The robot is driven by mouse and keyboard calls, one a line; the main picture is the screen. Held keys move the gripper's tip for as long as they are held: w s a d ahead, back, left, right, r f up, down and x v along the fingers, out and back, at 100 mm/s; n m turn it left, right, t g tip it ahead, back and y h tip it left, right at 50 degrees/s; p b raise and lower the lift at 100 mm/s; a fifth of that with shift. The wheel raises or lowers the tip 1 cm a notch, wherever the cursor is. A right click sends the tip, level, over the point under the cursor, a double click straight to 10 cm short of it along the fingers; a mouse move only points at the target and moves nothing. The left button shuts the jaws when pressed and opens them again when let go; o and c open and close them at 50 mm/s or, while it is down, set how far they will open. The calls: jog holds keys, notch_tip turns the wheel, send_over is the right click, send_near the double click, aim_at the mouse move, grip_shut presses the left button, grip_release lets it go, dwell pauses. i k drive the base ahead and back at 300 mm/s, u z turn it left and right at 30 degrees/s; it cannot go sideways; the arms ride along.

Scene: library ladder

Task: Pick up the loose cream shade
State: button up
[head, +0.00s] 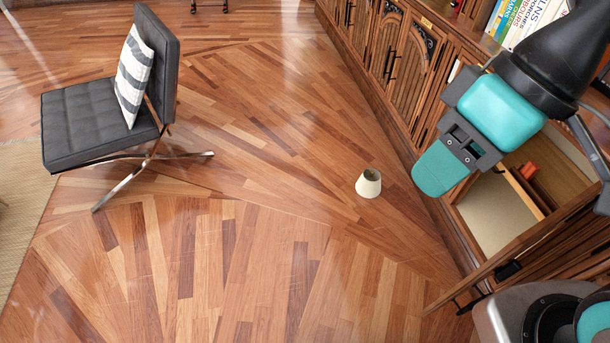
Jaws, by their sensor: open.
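The loose cream shade (368,184) is a small tapered cup shape on the wooden floor, left of the cabinet. It stands upright, with its narrower, open end up and a dark inside showing.
A long wooden cabinet (408,62) runs along the right, with books on top. A black chair (95,120) with a striped cushion stands left. The floor around the shade is clear.

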aim_at(369, 185)
jog(key=u, duration=0.7)
jog(key=i, duration=0.8)
jog(key=u, duration=0.6)
jog(key=i, duration=1.2)
jog(key=z, duration=0.6)
jog(key=i, duration=0.9)
jog(key=z, duration=1.25)
jog(key=i, duration=0.45)
jog(key=z, duration=0.5)
